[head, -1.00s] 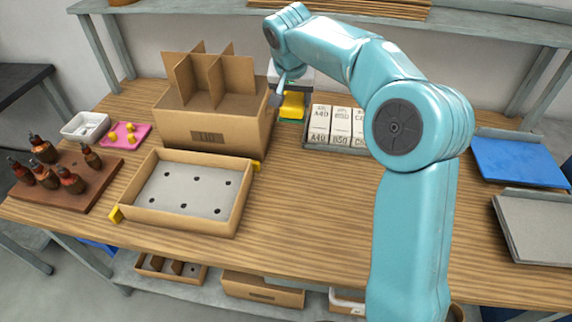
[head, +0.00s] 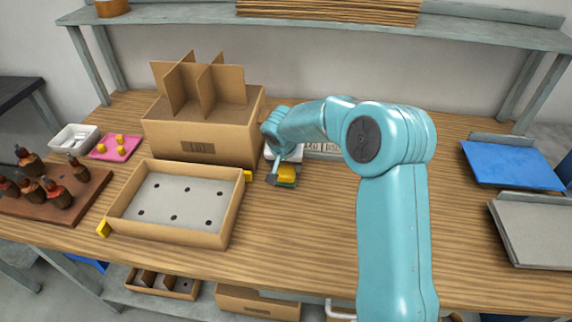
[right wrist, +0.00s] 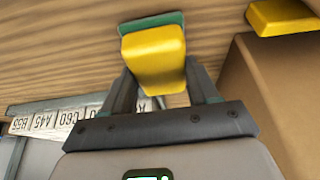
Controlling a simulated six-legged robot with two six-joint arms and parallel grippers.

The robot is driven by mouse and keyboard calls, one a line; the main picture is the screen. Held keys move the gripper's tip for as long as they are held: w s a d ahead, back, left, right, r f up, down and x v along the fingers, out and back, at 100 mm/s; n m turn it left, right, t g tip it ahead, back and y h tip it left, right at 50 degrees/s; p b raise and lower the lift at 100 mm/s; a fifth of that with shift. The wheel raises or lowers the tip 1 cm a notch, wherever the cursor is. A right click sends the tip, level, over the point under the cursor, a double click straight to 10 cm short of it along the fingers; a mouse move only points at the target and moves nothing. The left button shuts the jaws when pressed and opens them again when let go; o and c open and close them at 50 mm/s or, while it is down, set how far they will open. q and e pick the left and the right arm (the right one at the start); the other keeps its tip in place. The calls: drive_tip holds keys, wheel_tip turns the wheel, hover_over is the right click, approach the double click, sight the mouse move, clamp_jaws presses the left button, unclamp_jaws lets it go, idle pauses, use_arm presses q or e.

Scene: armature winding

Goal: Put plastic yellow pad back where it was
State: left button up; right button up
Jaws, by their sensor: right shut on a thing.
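A yellow pad (head: 287,173) with a green layer against it is held in my right gripper (head: 275,180), just right of the shallow cardboard tray (head: 172,236). In the right wrist view the pad (right wrist: 153,55) sits between the two fingers of my right gripper (right wrist: 160,85), with the green layer (right wrist: 150,22) at its far side. The wooden bench top (right wrist: 70,45) lies beyond it; whether the pad touches the wood I cannot tell. Yellow pieces are on the tray's right far corner (head: 247,176) and left near corner (head: 103,229). My left gripper is not in view.
A tall cardboard box with dividers (head: 203,132) stands behind the tray. A rack of labelled white boxes (head: 322,148) is partly hidden by my arm. Bench front is clear.

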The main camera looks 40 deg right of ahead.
drive_tip(key=shift+f, duration=0.1)
drive_tip(key=shift+f+b, duration=0.25)
drive_tip(key=shift+b, duration=0.1)
drive_tip(key=o, duration=1)
drive_tip(key=shift+w, duration=0.1)
drive_tip(key=shift+r, duration=0.1)
drive_tip(key=shift+a+r+p, duration=0.1)
drive_tip(key=shift+r+p, duration=0.25)
drive_tip(key=shift+r, duration=0.1)
drive_tip(key=v, duration=1.1)
drive_tip(key=shift+r, duration=0.2)
